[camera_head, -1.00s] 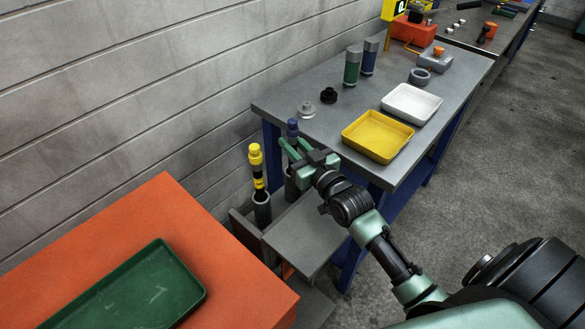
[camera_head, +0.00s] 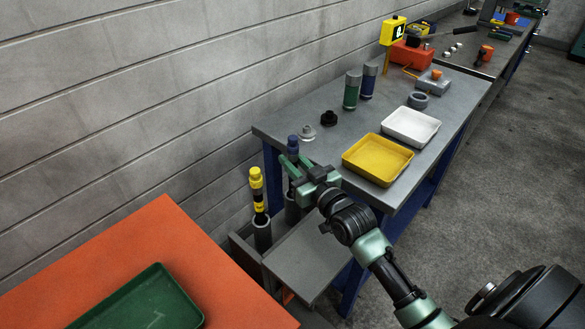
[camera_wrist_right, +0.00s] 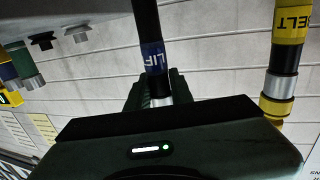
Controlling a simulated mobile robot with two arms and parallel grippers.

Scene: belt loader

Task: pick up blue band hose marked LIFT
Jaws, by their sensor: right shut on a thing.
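The blue-banded hose (camera_head: 293,143) stands upright at the near left corner of the grey bench, its lower part by a grey tube (camera_head: 292,211). In the right wrist view its blue band (camera_wrist_right: 152,56) shows the letters "LIF"; the rest is turned out of sight. My right gripper (camera_head: 293,164) is shut on this hose just below the band's end as seen from the wrist. A yellow-banded hose (camera_head: 257,190) stands in a grey tube beside it; its band reads "BELT" in the wrist view (camera_wrist_right: 290,22). My left gripper is not in view.
The grey bench (camera_head: 320,152) holds a yellow tray (camera_head: 378,160), a white tray (camera_head: 411,127), green and blue canisters and small fittings. An orange surface (camera_head: 165,235) with a green tray (camera_head: 140,303) lies at the lower left. A block wall stands close behind the hoses.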

